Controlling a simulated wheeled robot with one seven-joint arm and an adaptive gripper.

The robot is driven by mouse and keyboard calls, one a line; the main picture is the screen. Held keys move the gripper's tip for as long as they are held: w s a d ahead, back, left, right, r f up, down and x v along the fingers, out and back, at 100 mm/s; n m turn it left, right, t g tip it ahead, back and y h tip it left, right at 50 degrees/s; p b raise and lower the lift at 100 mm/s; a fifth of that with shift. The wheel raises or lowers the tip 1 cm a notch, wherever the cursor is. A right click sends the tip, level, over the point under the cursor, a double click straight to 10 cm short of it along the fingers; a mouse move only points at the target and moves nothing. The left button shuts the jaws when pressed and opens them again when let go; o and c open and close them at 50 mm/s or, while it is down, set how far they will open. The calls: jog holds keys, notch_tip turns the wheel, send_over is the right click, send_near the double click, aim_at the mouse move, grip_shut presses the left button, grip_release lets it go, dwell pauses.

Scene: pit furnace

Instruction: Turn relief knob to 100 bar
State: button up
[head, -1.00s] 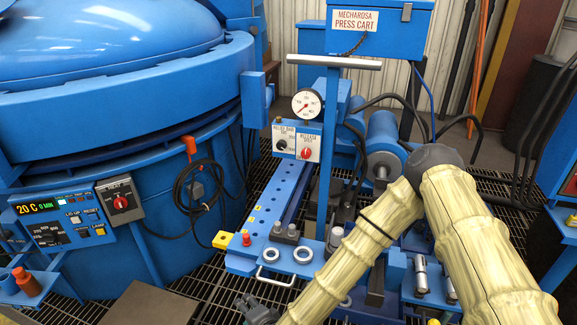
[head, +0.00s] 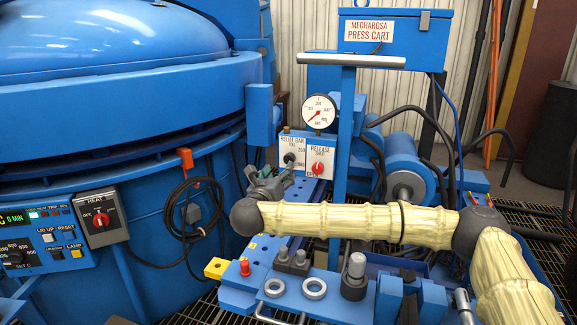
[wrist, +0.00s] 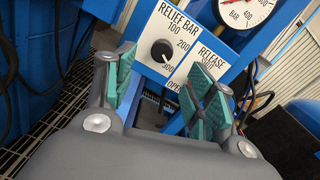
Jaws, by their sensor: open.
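The relief knob (wrist: 161,50) is a small black dial on a white panel marked RELIEF BAR, with 100, 200 and 300 around it. Its white mark points to the lower right, towards 300. In the head view the knob (head: 290,158) shows small, just beyond my gripper (head: 268,180). In the wrist view my gripper (wrist: 164,74) is open, its teal-padded fingers apart. The knob lies ahead, between the finger lines and slightly above the tips in the picture. Nothing is between the pads, and the fingers do not appear to touch the knob.
The red release knob (head: 317,168) sits on a panel right beside the relief panel. A pressure gauge (head: 319,111) is above them. A blue post (head: 345,130) with a crossbar stands right of the panels. The blue furnace (head: 120,110) and a looped black cable (head: 190,215) are left.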

aim_at(290, 160)
jog(key=b+x, duration=0.1)
jog(key=x, duration=0.9)
jog(key=shift+w+d+b, duration=0.2)
jog(key=shift+d+b, duration=0.05)
jog(key=shift+b, duration=0.15)
jog(key=c, duration=1)
